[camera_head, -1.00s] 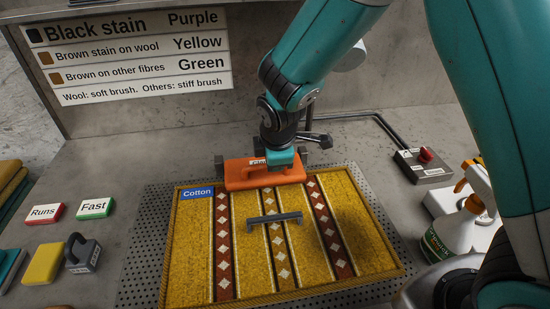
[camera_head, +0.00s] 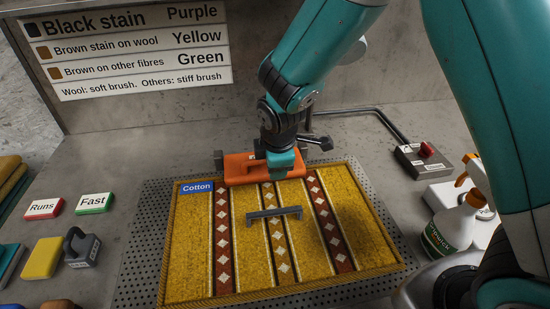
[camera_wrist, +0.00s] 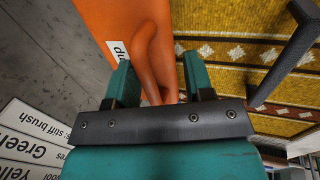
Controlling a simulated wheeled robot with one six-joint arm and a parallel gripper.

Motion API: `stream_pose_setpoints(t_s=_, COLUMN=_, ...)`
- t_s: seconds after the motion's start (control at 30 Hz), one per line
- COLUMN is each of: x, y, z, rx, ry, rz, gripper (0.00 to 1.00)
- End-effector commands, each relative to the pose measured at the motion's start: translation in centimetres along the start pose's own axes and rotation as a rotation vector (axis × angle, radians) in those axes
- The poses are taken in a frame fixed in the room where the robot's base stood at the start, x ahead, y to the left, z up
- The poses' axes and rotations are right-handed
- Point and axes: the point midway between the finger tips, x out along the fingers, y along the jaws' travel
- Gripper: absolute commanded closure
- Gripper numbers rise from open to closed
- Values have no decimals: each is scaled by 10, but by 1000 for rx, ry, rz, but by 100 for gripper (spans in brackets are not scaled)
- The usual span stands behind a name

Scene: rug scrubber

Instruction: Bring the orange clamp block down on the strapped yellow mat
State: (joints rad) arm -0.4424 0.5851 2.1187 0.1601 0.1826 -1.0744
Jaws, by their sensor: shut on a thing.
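The orange clamp block (camera_head: 240,170) lies along the far edge of the yellow mat, near its blue "Cotton" label. My gripper (camera_head: 281,163) is shut on the block's handle at its right part. In the wrist view the orange block (camera_wrist: 102,22) fills the upper left, and my gripper's teal fingers (camera_wrist: 158,85) stand on both sides of its orange handle. The yellow mat (camera_head: 245,262) has red diamond stripes and lies flat on a perforated plate. A dark grey bar handle (camera_head: 275,212) stands over the mat's middle. Whether the block touches the mat is hard to tell.
A control box with a red knob (camera_head: 426,150) and a spray bottle (camera_head: 455,222) stand right. Red "Runs" (camera_head: 43,208) and green "Fast" (camera_head: 95,203) blocks, a yellow pad (camera_head: 43,258) and a grey handled block (camera_head: 82,250) stand left. A sign is behind.

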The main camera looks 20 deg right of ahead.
Motion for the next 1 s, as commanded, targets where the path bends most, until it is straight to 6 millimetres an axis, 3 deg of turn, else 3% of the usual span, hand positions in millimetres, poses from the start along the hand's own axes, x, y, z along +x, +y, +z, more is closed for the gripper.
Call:
stream_pose_setpoints(t_s=0.23, x=-3, y=-1, z=1, rx=0, ry=-4, rz=-3, gripper=58)
stream_pose_setpoints(t_s=0.37, x=-16, y=1, z=0, rx=0, ry=-2, rz=1, gripper=58)
stream_pose_setpoints(t_s=0.8, x=-124, y=1, z=-1, rx=-1, ry=3, rz=5, gripper=58)
stream_pose_setpoints(t_s=1.0, x=-159, y=1, z=-1, rx=-1, ry=2, rz=3, gripper=58)
